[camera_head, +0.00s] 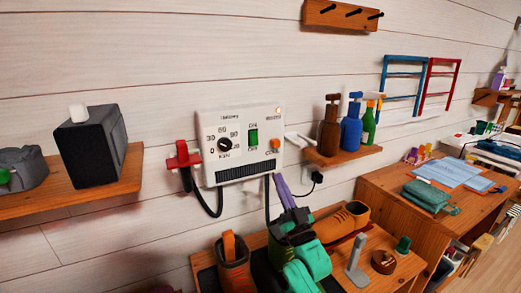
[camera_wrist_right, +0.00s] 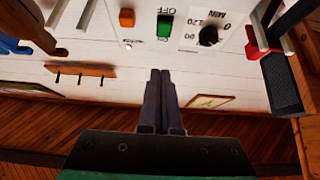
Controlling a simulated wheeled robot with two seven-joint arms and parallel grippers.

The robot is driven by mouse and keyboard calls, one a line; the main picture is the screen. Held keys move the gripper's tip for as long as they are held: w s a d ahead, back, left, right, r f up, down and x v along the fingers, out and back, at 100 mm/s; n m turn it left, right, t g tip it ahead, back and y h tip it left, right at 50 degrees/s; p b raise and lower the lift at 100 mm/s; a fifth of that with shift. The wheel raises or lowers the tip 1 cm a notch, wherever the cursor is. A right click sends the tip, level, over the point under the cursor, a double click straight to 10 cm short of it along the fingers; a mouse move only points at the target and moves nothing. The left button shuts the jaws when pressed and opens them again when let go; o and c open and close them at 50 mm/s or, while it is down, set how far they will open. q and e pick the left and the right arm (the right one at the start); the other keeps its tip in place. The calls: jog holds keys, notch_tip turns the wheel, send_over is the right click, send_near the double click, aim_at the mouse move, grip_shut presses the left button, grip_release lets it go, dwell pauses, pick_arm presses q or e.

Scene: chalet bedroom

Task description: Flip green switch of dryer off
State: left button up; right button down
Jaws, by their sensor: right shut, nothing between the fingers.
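The dryer (camera_head: 240,118) is a white wall box with a dial, a vent grille and a lit orange indicator. Its green switch (camera_head: 253,137) sits between the ON label above and the OFF label below; which way the rocker is tipped is too small to tell. My right gripper (camera_head: 279,179) is shut and empty, its fingers pointing up below the dryer's right part, apart from the switch. In the upside-down right wrist view, the shut fingers (camera_wrist_right: 160,74) point toward the green switch (camera_wrist_right: 165,26). My left gripper is not in view.
An orange button (camera_head: 275,145) is right of the switch, and a dial (camera_head: 225,148) is left. A red holder (camera_head: 183,157) with a hose hangs left of the dryer. Bottles (camera_head: 351,128) stand on a shelf at right. Shoes (camera_head: 343,222) stand on the bench below.

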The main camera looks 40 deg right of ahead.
jog(key=p, duration=0.3)
send_near(256, 139)
notch_tip(256, 139, up, 3)
jog(key=s, duration=0.2)
jog(key=w, duration=0.4)
jog(key=w+d, duration=0.1)
jog(key=shift+w+d+r+p, duration=0.1)
jog(key=shift+w+r+p, duration=0.3)
jog(key=shift+w+d+f, duration=0.1)
jog(key=shift+w+f, duration=0.05)
jog(key=shift+w, duration=0.25)
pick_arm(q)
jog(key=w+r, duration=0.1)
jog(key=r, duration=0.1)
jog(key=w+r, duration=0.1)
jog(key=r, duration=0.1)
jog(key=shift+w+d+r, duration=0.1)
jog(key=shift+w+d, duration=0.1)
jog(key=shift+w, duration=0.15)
pick_arm(e)
jog(key=shift+s, duration=0.1)
